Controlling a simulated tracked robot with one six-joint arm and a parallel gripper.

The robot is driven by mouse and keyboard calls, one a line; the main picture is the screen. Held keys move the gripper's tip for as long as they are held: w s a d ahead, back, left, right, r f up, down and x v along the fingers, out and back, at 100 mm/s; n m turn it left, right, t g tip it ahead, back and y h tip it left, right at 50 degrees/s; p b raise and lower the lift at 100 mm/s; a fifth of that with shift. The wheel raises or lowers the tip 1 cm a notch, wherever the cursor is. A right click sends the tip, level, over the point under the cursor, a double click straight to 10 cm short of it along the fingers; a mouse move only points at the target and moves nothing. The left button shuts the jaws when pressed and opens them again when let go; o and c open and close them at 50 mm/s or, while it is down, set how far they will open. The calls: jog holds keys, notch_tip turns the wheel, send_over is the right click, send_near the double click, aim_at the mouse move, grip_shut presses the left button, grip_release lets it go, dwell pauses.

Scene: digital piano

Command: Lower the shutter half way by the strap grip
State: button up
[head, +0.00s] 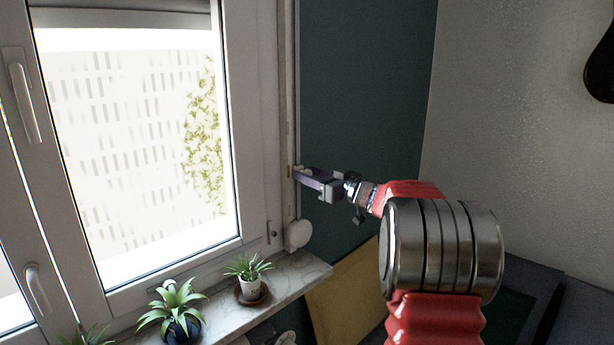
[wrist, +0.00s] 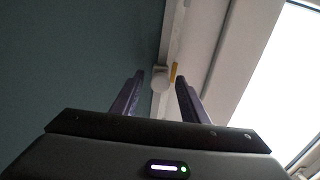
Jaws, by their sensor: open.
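The shutter (head: 120,18) shows as a grey band across the top of the window; the glass below it is uncovered. The strap (head: 291,110) runs down the right side of the window frame to a round white winder (head: 297,234). A small white grip (wrist: 160,76) on the strap, with a yellow mark (wrist: 173,72) beside it, appears between my fingertips in the wrist view. My gripper (head: 298,172) is open at the strap, fingers apart on either side of the grip. Whether a finger touches it cannot be told. In the head view the fingers mostly hide the grip.
Potted plants (head: 249,272) stand on the marble sill (head: 290,288) below the gripper. Window handles (head: 24,98) are on the left. A yellow panel (head: 343,308) leans under the sill's right end. The dark teal wall (head: 360,90) beside the strap is bare.

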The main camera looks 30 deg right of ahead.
jog(key=v, duration=1.3)
